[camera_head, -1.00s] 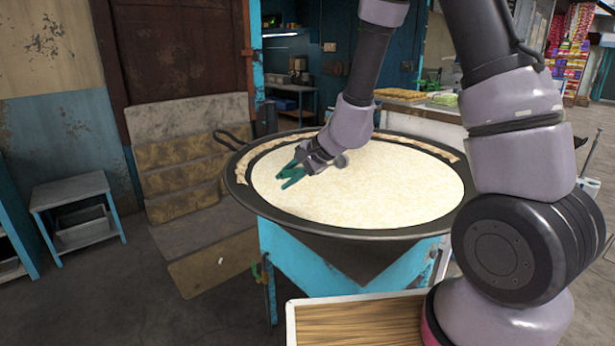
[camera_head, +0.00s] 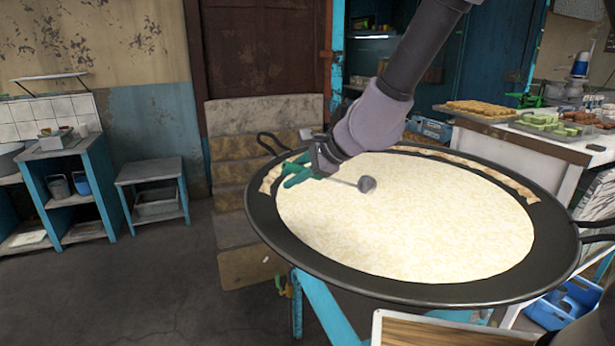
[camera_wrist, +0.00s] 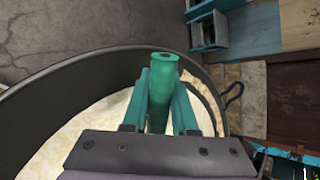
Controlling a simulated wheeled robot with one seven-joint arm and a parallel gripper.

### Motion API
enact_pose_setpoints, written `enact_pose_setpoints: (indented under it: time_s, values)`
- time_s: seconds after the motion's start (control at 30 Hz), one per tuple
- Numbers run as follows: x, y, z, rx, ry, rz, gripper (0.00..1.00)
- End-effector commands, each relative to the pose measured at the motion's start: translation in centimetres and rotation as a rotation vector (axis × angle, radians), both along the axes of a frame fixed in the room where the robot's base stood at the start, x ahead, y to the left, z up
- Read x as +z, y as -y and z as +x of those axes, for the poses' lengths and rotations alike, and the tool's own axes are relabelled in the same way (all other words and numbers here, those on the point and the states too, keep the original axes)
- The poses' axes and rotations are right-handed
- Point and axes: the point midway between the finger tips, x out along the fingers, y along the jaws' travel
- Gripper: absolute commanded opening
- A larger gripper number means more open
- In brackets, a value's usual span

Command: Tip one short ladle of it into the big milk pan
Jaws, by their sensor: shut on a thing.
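The big milk pan (camera_head: 275,222) is a wide, dark, shallow pan filled with pale, cream-coloured milk (camera_head: 410,225). My gripper (camera_head: 297,171) is over the pan's far left part. It is shut on the green handle of the ladle. The ladle's small grey bowl (camera_head: 367,184) shows to the right of my gripper, over the milk; I cannot tell whether it touches the surface or what it holds. In the wrist view the green ladle handle (camera_wrist: 163,92) sits between the green fingers of my gripper (camera_wrist: 160,100), and the bowl is hidden.
A strip of pale crust (camera_head: 480,170) lies along the pan's far rim. The pan has loop handles and stands on a blue frame (camera_head: 325,305). Steps (camera_head: 240,150) stand behind it. A counter (camera_head: 540,140) with trays of food is at the back right. Floor at left is clear.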

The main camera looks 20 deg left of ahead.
Motion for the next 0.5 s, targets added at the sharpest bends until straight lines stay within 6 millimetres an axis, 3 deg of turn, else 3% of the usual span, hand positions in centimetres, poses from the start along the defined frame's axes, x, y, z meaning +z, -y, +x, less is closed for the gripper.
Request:
enact_pose_setpoints:
  time_s: [0.17, 0.5]
  values:
    - [1.4, 0.6, 0.8, -0.005, -0.047, 0.047, 0.00]
    - [6.3, 2.9, 3.3, -0.006, -0.276, 0.248, 0.00]
